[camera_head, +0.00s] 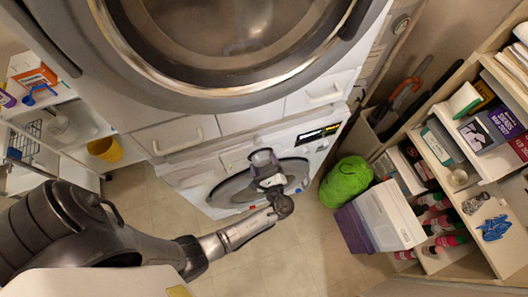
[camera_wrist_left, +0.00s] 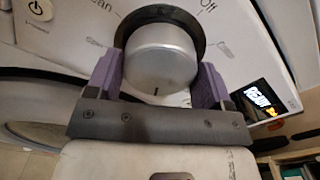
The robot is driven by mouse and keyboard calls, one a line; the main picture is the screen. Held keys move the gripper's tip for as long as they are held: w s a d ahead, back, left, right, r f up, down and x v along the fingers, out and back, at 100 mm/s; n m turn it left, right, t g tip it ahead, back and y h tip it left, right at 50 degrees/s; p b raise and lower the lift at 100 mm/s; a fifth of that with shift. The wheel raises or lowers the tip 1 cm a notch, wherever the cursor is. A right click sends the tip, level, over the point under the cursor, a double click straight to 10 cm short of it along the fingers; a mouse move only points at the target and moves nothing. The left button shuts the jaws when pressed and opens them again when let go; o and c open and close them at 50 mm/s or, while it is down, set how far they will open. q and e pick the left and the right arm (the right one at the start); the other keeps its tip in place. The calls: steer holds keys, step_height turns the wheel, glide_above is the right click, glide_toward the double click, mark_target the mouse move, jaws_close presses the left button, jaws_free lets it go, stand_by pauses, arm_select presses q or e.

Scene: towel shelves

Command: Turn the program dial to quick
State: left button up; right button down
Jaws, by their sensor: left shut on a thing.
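The program dial (camera_wrist_left: 160,66) is a round silver knob in a dark ring on a white panel. Its short dark mark points toward the bottom of the left wrist view. A label reading "Off" is at its upper right, and one ending in "an" is at its upper left. My left gripper (camera_wrist_left: 156,76) is shut on the dial, with one purple finger on each side. In the head view, my left gripper (camera_head: 264,160) is at the front of the lower washing machine (camera_head: 200,171) and covers the dial. My right gripper is not in view.
A lit display (camera_wrist_left: 262,100) is right of the dial, and a power button (camera_wrist_left: 39,9) is at the upper left. A second machine (camera_head: 225,105) stands above the washer. A green bag (camera_head: 346,182), white-and-purple box (camera_head: 385,217) and shelves (camera_head: 455,88) are at the right. Floor tiles (camera_head: 290,255) are clear.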

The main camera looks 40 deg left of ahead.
arm_select(q)
steer(key=m+p, duration=0.3)
steer(key=m, duration=0.1)
steer(key=shift+r+m, duration=0.15)
steer(key=shift+m, duration=0.15)
steer(key=m+p, duration=0.2)
steer(key=m, duration=0.1)
steer(key=shift+m+p, duration=0.4)
steer(key=shift+m, duration=0.4)
steer(key=shift+f, duration=0.2)
steer(key=o, duration=0.9)
steer(key=b+v, duration=0.1)
steer(key=v, duration=0.6)
steer(key=shift+s+d, duration=0.15)
steer(key=shift+d, duration=0.1)
